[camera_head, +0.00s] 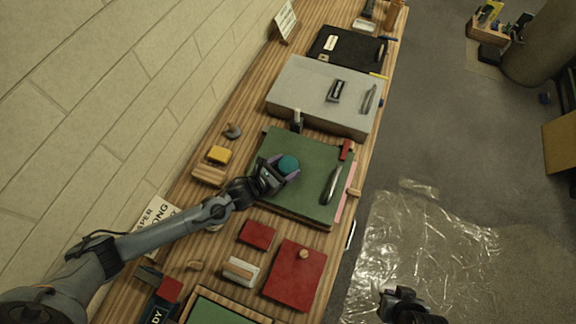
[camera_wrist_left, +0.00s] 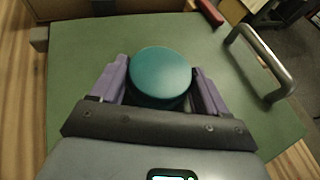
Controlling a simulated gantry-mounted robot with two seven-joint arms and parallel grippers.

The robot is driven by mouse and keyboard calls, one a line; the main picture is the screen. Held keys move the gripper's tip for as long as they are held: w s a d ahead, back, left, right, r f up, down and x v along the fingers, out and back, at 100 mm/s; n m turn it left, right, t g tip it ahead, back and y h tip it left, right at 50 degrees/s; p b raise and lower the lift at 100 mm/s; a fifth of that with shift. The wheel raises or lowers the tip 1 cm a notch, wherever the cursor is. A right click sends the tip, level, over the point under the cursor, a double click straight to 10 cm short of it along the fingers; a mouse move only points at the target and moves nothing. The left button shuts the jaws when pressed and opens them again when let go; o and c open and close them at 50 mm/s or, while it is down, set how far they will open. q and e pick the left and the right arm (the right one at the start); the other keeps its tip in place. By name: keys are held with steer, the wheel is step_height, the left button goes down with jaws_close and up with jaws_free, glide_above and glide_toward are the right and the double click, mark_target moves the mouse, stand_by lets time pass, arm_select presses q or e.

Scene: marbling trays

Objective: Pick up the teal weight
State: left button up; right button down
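The teal weight (camera_head: 288,164) is a round, flat-topped piece on the green board (camera_head: 312,200) in the head view. It is also central in the left wrist view (camera_wrist_left: 160,75). My left gripper (camera_head: 280,168) is low over the board, with one purple finger on each side of the weight. The fingers look open around it, with narrow dark gaps at both sides in the wrist view; contact is not clear. The weight's lower part is partly hidden. My right gripper (camera_head: 400,296) is at the bottom right, away from the bench; its fingers are unclear.
A metal handle (camera_head: 332,185) is on the board right of the weight, with a red piece (camera_head: 346,150) near the far right corner. A grey case (camera_head: 310,88) stands beyond. A yellow block (camera_head: 219,154) is left; red pads (camera_head: 295,275) are nearer. Clear sheeting covers the floor at right.

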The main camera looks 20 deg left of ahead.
arm_select(q)
steer(key=c, duration=0.9)
steer(key=shift+r, duration=0.15)
steer(key=shift+c, duration=0.2)
